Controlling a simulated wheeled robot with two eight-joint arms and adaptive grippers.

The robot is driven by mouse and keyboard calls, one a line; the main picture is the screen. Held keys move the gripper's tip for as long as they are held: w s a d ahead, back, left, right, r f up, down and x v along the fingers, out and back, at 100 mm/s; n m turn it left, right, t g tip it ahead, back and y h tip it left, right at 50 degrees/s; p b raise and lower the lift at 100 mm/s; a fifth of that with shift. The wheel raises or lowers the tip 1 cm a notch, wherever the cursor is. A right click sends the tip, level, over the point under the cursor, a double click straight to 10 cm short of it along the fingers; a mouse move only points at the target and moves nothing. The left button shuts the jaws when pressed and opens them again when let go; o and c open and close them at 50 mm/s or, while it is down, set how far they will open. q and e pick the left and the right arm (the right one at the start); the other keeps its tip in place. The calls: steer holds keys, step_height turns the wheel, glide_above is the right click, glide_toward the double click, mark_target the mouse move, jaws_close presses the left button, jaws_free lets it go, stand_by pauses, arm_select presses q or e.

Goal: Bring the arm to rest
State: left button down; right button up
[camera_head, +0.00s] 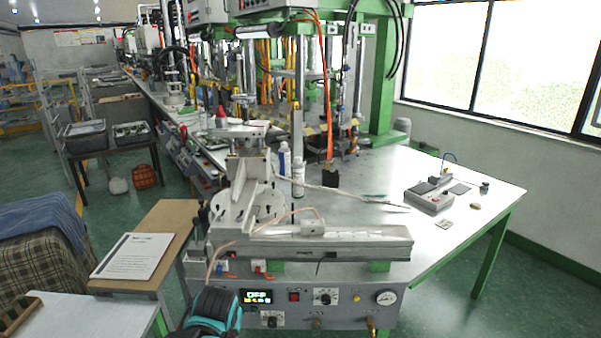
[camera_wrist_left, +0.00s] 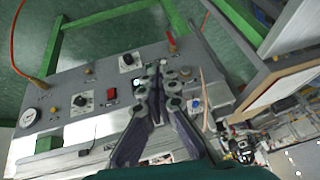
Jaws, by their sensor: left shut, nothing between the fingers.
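My left arm (camera_head: 210,312), black and teal, shows at the bottom of the head view, in front of the machine's control panel. Its fingertips cannot be made out there. In the left wrist view my left gripper (camera_wrist_left: 157,75) has its two dark fingers together, with nothing held. The fingers overlap the grey control panel (camera_wrist_left: 98,75) in that view; I cannot tell the gap between them. The panel (camera_head: 340,309) has a lit display (camera_head: 256,297), knobs and a round gauge (camera_head: 386,297). My right gripper is in neither view.
A wooden stand with a paper sheet (camera_head: 133,256) is left of the machine. A pale table with a wooden tray (camera_head: 18,313) is at the lower left. The metal worktop (camera_head: 380,175) holds bottles and a small grey device (camera_head: 429,200). Green floor is open at the right.

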arm_select(q)
steer(key=s+t+h, duration=0.1)
steer(key=s, duration=1.4)
steer(key=shift+s+d+r+h, duration=0.2)
steer(key=shift+s+d+h, duration=0.1)
steer(key=shift+s+h, duration=0.1)
stand_by(0.8)
